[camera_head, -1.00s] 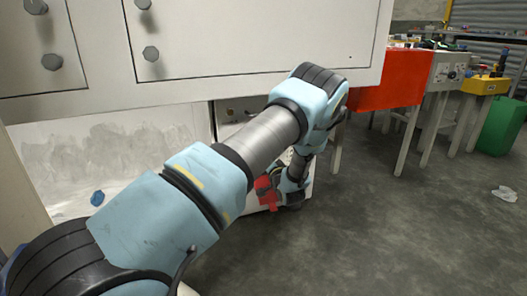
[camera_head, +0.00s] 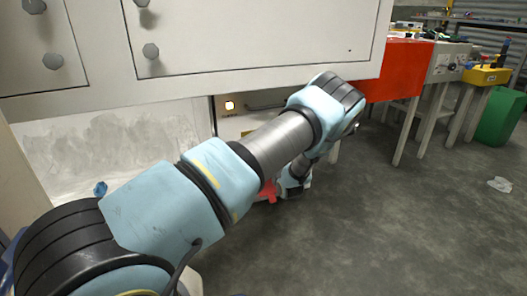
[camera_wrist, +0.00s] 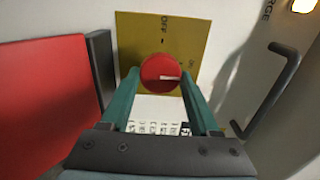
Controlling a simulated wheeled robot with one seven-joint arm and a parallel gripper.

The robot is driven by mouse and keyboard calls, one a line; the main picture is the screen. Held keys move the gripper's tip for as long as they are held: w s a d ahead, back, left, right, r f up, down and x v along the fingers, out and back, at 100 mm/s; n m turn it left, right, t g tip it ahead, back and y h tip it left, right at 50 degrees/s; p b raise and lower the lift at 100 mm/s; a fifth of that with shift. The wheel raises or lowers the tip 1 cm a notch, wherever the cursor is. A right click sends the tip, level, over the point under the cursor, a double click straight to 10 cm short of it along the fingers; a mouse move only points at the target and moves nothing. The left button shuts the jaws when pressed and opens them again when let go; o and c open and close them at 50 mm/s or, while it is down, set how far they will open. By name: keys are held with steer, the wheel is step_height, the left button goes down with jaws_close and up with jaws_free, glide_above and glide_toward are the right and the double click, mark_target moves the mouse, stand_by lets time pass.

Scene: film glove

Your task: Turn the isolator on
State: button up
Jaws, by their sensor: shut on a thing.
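The isolator is a round red knob (camera_wrist: 160,74) with a white pointer mark, on a yellow plate (camera_wrist: 130,30) in the wrist view. "OFF" is printed above the knob and "ON" at its right. The white mark points right, towards "ON". My gripper (camera_wrist: 160,78) has its two green fingers shut on the knob's left and right sides. A lamp glows at the upper right of the wrist view (camera_wrist: 303,5) and on the cabinet front in the head view (camera_head: 229,105). In the head view my arm hides the knob.
A dark bar handle (camera_wrist: 275,92) stands out right of the knob. A red panel with a dark edge (camera_wrist: 50,80) is close on the left. A grey-white overhanging cabinet (camera_head: 250,45) is above my arm.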

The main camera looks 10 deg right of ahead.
steer(key=shift+a, duration=0.1)
stand_by(0.3)
steer(key=o, duration=1.3)
steer(key=shift+o, duration=0.2)
steer(key=s+d+p, duration=0.1)
steer(key=s+p, duration=0.1)
steer(key=s, duration=0.8)
steer(key=shift+s+d, duration=0.2)
steer(key=shift+s, duration=0.15)
